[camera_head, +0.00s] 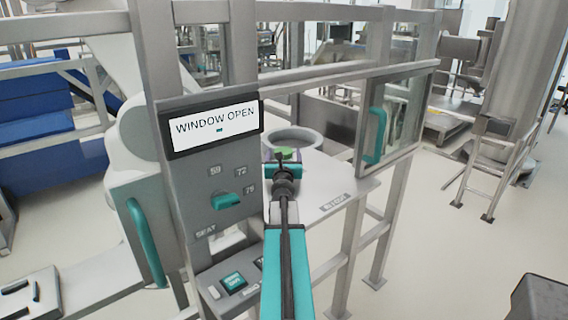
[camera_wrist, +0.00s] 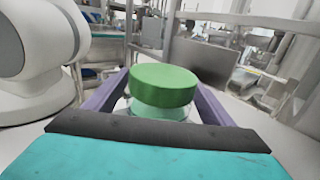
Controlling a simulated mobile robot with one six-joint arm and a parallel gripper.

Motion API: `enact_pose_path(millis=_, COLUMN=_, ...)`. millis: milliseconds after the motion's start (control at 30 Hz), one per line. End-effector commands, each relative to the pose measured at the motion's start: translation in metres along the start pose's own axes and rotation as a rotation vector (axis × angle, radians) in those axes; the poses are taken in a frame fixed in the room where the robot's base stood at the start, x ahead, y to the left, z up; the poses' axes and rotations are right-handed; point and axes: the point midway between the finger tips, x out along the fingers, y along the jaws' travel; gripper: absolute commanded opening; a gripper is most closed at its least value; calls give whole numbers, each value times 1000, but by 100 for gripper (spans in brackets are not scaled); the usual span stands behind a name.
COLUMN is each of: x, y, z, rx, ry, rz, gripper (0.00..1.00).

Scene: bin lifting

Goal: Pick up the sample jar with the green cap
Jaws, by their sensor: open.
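The sample jar's green cap (camera_wrist: 163,84) fills the middle of the wrist view, with a strip of the clear jar body (camera_wrist: 160,107) below it. The two purple fingers of my gripper (camera_wrist: 160,92) stand apart, one on each side of the jar. I cannot tell whether either finger touches it. In the head view the green cap (camera_head: 285,153) shows just beyond my gripper (camera_head: 281,160), inside a round grey ring. My arm hides most of the jar there, and the wrist body hides its base.
A panel reading "WINDOW OPEN" (camera_head: 218,127) stands left of my arm, above a green knob (camera_head: 229,201). A glass door with a teal handle (camera_head: 375,135) stands open at the right. A metal rail (camera_head: 330,76) crosses above the white shelf (camera_head: 322,187).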

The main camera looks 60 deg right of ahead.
Motion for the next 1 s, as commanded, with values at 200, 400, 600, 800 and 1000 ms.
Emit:
enact_pose_path(millis=200, x=0, y=0, z=0, rx=0, ry=0, rz=0, gripper=60)
enact_pose_path(millis=400, x=0, y=0, z=0, rx=0, ry=0, rz=0, gripper=26)
enact_pose_path(millis=600, x=0, y=0, z=1, rx=0, ry=-1, rz=0, gripper=23)
enact_pose_path(millis=800, x=0, y=0, z=3, rx=0, ry=-1, rz=0, gripper=23)
enact_pose_path(millis=1000, x=0, y=0, z=12, rx=1, ry=-1, rz=0, gripper=23)
